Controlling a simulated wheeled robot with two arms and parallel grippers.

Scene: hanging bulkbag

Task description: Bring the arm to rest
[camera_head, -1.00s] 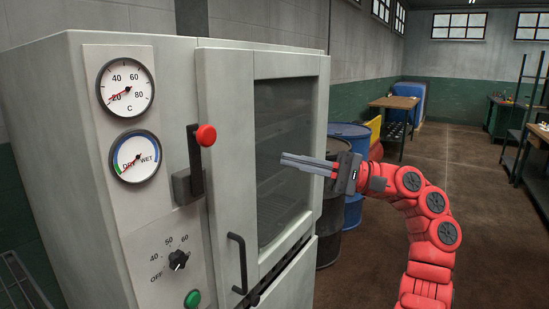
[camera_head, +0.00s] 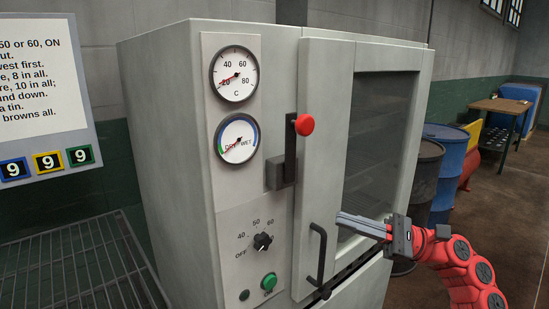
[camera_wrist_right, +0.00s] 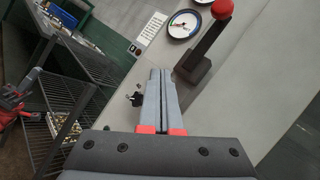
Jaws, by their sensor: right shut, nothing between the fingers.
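My right gripper (camera_head: 362,225) is in front of the cabinet's windowed door in the head view, to the right of the black door handle (camera_head: 318,255). Its long grey fingers are shut together with nothing between them, as the right wrist view (camera_wrist_right: 163,95) also shows. The red arm (camera_head: 462,262) comes in from the lower right. The cabinet (camera_head: 165,150) is pale grey, with its door closed. A black lever with a red knob (camera_head: 304,125) stands upright on its front; the knob also shows in the wrist view (camera_wrist_right: 222,9).
The panel has a temperature dial (camera_head: 233,74), a dry-wet dial (camera_head: 237,138), a rotary knob (camera_head: 262,241) and a green button (camera_head: 269,281). A wire rack (camera_head: 70,265) and a sign (camera_head: 45,90) are at left. Barrels (camera_head: 447,175) stand right of the cabinet.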

